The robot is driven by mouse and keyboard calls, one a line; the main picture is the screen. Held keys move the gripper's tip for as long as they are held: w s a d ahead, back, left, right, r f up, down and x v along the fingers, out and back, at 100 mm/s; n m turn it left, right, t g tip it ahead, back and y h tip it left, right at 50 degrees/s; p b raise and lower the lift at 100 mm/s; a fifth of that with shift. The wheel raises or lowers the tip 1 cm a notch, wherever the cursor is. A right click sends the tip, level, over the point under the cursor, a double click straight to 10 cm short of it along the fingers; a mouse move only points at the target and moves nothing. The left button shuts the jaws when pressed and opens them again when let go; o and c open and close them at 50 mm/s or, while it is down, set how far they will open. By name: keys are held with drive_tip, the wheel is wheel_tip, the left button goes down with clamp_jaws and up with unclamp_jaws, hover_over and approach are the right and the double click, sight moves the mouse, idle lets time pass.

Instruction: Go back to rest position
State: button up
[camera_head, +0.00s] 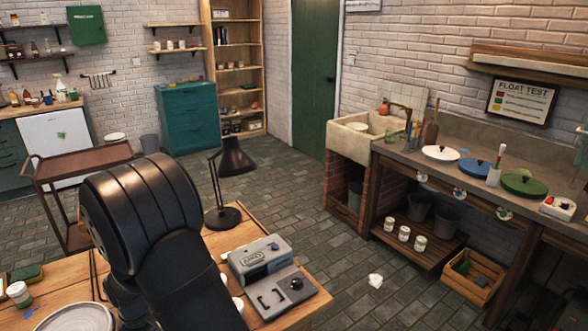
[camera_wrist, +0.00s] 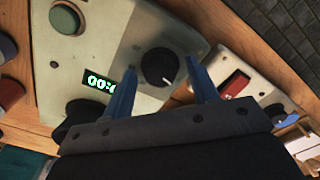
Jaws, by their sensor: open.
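My gripper (camera_wrist: 162,73) shows in the wrist view with its two blue fingers apart and nothing held between them. The fingers are on either side of a black knob (camera_wrist: 159,66) on a pale grey-green device (camera_wrist: 112,40). I cannot tell whether they touch it. The device has a green lit display (camera_wrist: 101,82), partly hidden by the left finger. In the head view my dark arm fills the lower left foreground, and the gripper's fingers are hidden.
A second pale device with a red switch (camera_wrist: 234,84) is close to the right finger. On the wooden table are a grey machine (camera_head: 262,258), a black desk lamp (camera_head: 222,216), a white jar (camera_head: 18,293) and a round plate (camera_head: 76,318). Tiled floor lies beyond.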

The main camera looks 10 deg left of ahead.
drive_tip(key=m, duration=0.7)
drive_tip(key=shift+m, duration=0.4)
drive_tip(key=m, duration=0.3)
drive_tip(key=shift+m, duration=2.1)
drive_tip(key=n, duration=0.4)
drive_tip(key=shift+n, duration=2.8)
